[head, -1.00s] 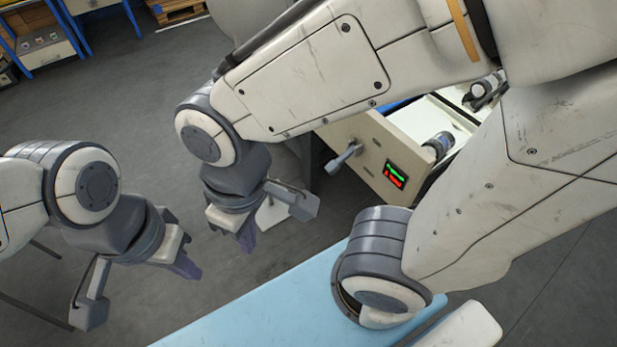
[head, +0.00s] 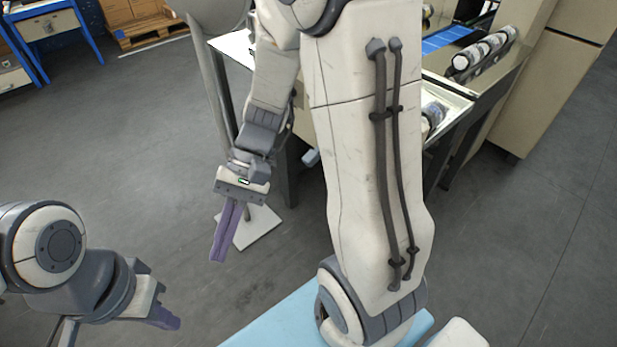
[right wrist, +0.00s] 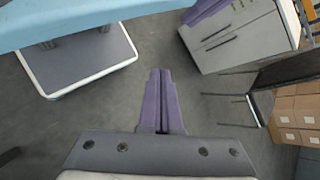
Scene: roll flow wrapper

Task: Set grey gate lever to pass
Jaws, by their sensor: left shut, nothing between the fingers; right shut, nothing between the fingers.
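The small grey gate lever (head: 311,157) shows only as a bit of its handle, just left of my right upper arm in the head view. The rest of it and the panel with its display are hidden behind that arm, so its setting cannot be told. My right gripper (head: 222,250) points down, shut and empty, over the floor to the left of the lever and apart from it. In the right wrist view its purple fingers (right wrist: 160,75) are together. My left gripper (head: 168,319) is shut and empty at the lower left, far from the lever.
A white foot plate (head: 255,226) stands on the floor behind my right gripper. A wooden pallet (head: 145,25) lies far back. The right wrist view shows a grey cabinet (right wrist: 245,45) and cartons (right wrist: 297,120). Open floor lies at left.

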